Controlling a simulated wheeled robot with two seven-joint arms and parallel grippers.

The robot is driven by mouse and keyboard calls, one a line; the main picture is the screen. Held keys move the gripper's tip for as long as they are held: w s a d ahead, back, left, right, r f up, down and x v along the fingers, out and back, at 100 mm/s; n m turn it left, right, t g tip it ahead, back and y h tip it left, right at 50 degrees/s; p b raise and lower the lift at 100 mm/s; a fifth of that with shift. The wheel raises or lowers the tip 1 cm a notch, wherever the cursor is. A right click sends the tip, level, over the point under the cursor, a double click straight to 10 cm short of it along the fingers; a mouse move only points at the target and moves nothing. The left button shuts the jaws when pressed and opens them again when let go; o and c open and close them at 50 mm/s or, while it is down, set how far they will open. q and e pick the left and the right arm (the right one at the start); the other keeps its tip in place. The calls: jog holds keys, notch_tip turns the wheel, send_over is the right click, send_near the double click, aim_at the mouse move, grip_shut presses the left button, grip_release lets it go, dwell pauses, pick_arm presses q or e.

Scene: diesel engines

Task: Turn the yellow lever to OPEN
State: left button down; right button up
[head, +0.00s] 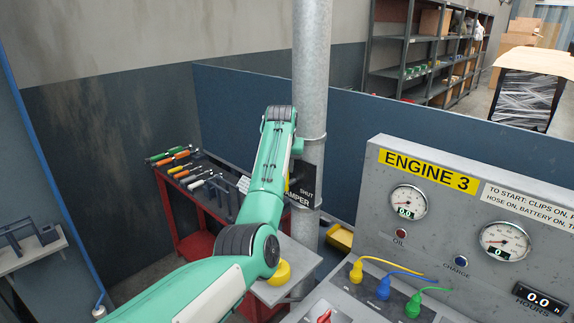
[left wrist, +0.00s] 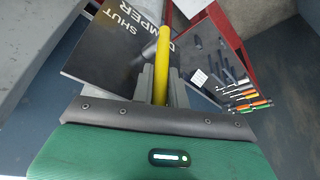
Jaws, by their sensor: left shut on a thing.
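The yellow lever (left wrist: 163,62) runs up between the two fingers of my left gripper (left wrist: 158,82) in the left wrist view, and the gripper is shut on it. Beside it is a dark plate (left wrist: 115,45) with the words SHUT and DAMPER. In the head view the same plate (head: 305,190) is on the grey vertical pipe (head: 311,80), partly hidden by my left arm. My left gripper is hidden behind the arm there. An OPEN mark cannot be seen in either view. My right gripper is not in view.
A red tool cart (head: 190,243) with screwdrivers and other tools stands left of the pipe. The ENGINE 3 panel (head: 455,215) with gauges and coloured plugs is at the right. A grey ledge with a yellow knob (head: 279,273) lies below my left arm.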

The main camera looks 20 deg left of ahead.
pick_arm(q)
jog(key=shift+s+f, duration=0.1)
jog(key=shift+f, duration=0.1)
jog(key=c, duration=1.4)
grip_release()
jog(key=shift+r, duration=0.15)
jog(key=shift+r, duration=0.2)
jog(key=b+v, duration=0.6)
jog(key=v, duration=0.7)
jog(key=shift+a+r+b, duration=0.1)
jog(key=shift+b, duration=0.2)
